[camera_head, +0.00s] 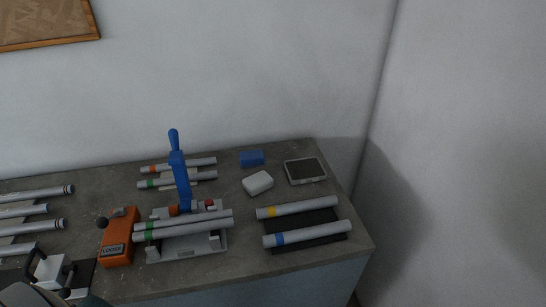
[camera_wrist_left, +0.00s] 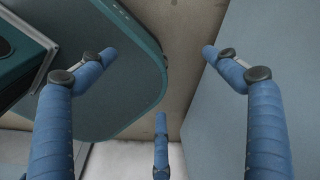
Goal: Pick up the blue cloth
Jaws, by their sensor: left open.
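The blue cloth (camera_head: 251,158) looks like a small folded blue block. It lies near the back edge of the grey table, close to the wall, in the head view. Nothing covers it. My left gripper (camera_wrist_left: 160,75) shows in its wrist view with its blue fingers spread apart and nothing between them. The cloth does not show in the wrist view, and the left gripper's fingers do not show in the head view, so the gripper is away from the cloth. My right gripper is not in view.
A white block (camera_head: 258,183) and a grey framed dark-screened device (camera_head: 305,171) lie near the cloth. A jig with an upright blue lever (camera_head: 180,175) stands left. Tubes rest on a dark mat (camera_head: 310,244) in front. An orange box (camera_head: 119,238) sits at left.

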